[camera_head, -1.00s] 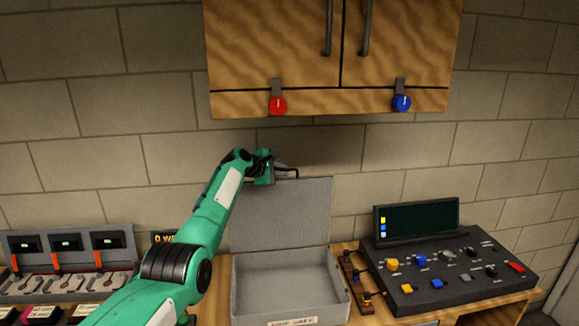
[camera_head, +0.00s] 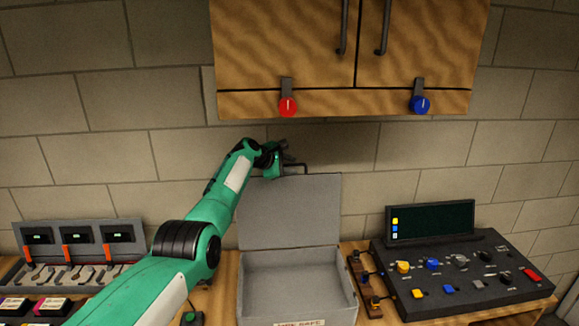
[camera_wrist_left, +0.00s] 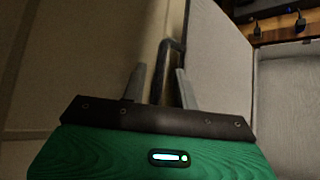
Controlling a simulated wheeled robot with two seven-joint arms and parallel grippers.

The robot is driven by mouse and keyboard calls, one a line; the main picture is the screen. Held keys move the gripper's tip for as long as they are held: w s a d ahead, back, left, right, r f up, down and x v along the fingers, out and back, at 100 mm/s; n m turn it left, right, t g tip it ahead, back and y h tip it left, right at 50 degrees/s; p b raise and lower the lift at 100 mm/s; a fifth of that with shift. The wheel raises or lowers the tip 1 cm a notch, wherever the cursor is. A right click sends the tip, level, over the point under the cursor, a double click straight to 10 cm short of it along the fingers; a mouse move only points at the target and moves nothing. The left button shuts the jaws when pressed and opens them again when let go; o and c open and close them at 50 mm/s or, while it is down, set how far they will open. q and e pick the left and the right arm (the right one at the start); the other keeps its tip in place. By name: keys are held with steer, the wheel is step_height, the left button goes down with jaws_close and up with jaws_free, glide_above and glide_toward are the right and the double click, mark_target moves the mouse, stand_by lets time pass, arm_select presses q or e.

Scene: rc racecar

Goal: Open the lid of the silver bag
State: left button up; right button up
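The silver bag (camera_head: 348,292) is a grey box-shaped case on the wooden bench. Its lid (camera_head: 290,212) stands raised at the back, near the wall, and the empty-looking inside shows. My left gripper (camera_head: 287,157) is at the lid's top edge, by the dark handle (camera_head: 300,165). In the left wrist view, the handle (camera_wrist_left: 162,68) lies between the two grey fingers of my left gripper (camera_wrist_left: 159,72). The fingers are apart, with gaps beside the handle. The lid (camera_wrist_left: 216,60) is to the right there. My right gripper is out of view.
A black control console (camera_head: 450,275) stands right of the bag, with a small switch strip (camera_head: 364,280) between them. A panel with several gauges (camera_head: 75,245) is at the left. A wooden cabinet (camera_head: 345,50) hangs above on the brick wall.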

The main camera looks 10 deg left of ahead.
arm_select(q)
steer(key=shift+s+f, duration=0.2)
steer(key=shift+f, duration=0.05)
steer(key=shift+a, duration=0.15)
steer(key=shift+b+v, duration=0.3)
steer(key=shift+v, duration=1.05)
steer(key=b+v, duration=0.4)
steer(key=v, duration=0.7)
steer(key=shift+r, duration=0.2)
steer(key=shift+f, duration=0.1)
